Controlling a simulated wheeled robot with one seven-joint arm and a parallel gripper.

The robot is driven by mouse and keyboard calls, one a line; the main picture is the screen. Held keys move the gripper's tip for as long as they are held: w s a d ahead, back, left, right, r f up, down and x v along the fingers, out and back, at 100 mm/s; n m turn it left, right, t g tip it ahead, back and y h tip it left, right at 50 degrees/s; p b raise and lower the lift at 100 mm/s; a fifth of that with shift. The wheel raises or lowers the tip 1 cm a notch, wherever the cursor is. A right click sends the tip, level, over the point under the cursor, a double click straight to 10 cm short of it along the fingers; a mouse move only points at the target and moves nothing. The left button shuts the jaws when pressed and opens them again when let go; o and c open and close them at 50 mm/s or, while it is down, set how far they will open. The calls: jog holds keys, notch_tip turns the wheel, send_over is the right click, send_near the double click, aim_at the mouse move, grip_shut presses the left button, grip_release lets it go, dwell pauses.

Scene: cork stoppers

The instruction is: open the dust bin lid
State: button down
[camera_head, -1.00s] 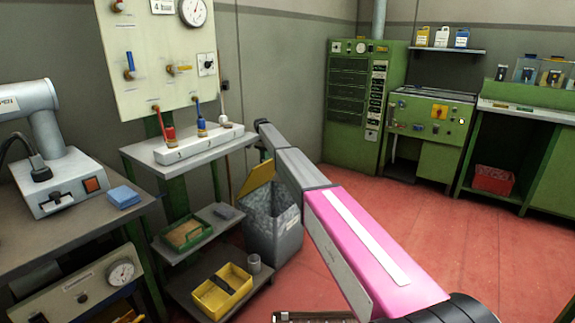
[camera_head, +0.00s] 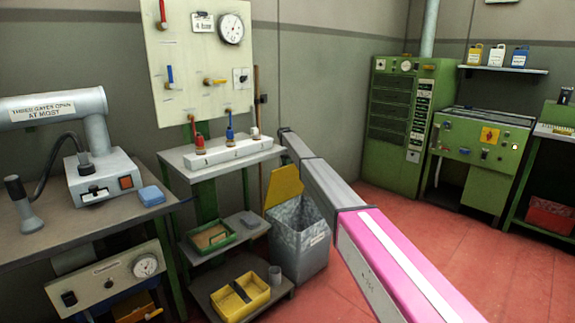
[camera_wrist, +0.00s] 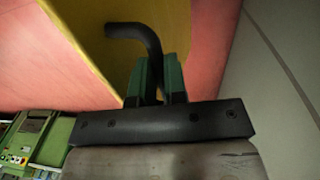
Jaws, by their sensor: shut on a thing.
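The dust bin (camera_head: 301,252) is a grey metal box on the floor, right of the shelf stand. Its yellow lid (camera_head: 284,187) is tilted steeply up at the back, and the bin's mouth shows. In the wrist view the yellow lid (camera_wrist: 95,35) fills the upper middle, with a bent black handle (camera_wrist: 135,33) on it. My gripper (camera_wrist: 158,75) has its green fingers shut on this handle. In the head view the gripper itself is not clear; my arm reaches past the bin's right side.
The shelf stand (camera_head: 222,157) with a yellow tray (camera_head: 240,297) and a green tray (camera_head: 212,238) stands close left of the bin. A wall is behind. Red floor (camera_head: 395,220) is free to the right, before the green cabinet (camera_head: 408,120).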

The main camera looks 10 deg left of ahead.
jog(key=c, duration=1.2)
grip_release()
jog(key=shift+a+f, duration=0.15)
jog(key=shift+f, duration=0.35)
jog(key=shift+o, duration=0.2)
jog(key=shift+r, duration=0.25)
jog(key=shift+r, duration=0.1)
notch_tip(320, 180, up, 10)
jog(key=shift+w+a+r, duration=0.25)
jog(key=shift+a, duration=0.05)
